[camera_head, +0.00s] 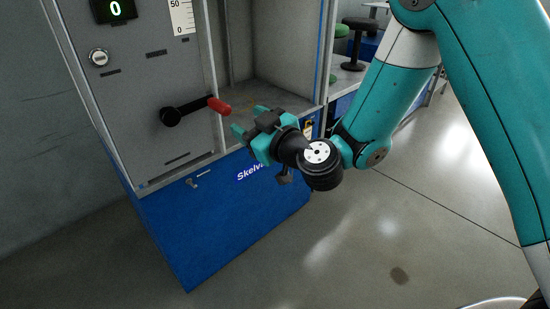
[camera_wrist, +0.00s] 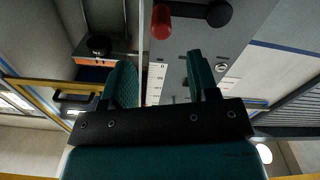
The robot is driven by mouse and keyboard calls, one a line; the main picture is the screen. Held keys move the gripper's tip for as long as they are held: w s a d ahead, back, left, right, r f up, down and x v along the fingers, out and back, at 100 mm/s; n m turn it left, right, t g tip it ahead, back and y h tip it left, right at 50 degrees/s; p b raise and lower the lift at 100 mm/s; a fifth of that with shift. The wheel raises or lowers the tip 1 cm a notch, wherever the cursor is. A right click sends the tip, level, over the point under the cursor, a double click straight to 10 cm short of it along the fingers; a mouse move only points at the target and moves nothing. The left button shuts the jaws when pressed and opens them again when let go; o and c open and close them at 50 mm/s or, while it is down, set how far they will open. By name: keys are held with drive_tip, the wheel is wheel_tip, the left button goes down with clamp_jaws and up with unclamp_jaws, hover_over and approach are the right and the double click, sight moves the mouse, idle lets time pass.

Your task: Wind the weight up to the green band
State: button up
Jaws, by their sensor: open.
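A black crank arm with a red handle (camera_head: 219,106) sticks out from the grey panel (camera_head: 140,90) of the test machine. The crank's black hub (camera_head: 170,117) is at its left end, and the arm slopes up to the right. My gripper (camera_head: 247,120) is open and empty, just right of and slightly below the red handle, apart from it. In the wrist view the red handle (camera_wrist: 161,22) shows beyond and between my two fingers (camera_wrist: 160,75). The weight and the green band are not visible. A green display (camera_head: 115,9) reads 0.
A white scale (camera_head: 182,17) marked 50 is at the panel's top. The machine has a blue base (camera_head: 225,225) and an open bay right of the panel. Stools (camera_head: 355,45) stand behind. The floor (camera_head: 380,235) in front is clear.

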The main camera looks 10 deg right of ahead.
drive_tip(key=b+v, duration=0.5)
drive_tip(key=v, duration=0.2)
drive_tip(key=shift+a, duration=0.1)
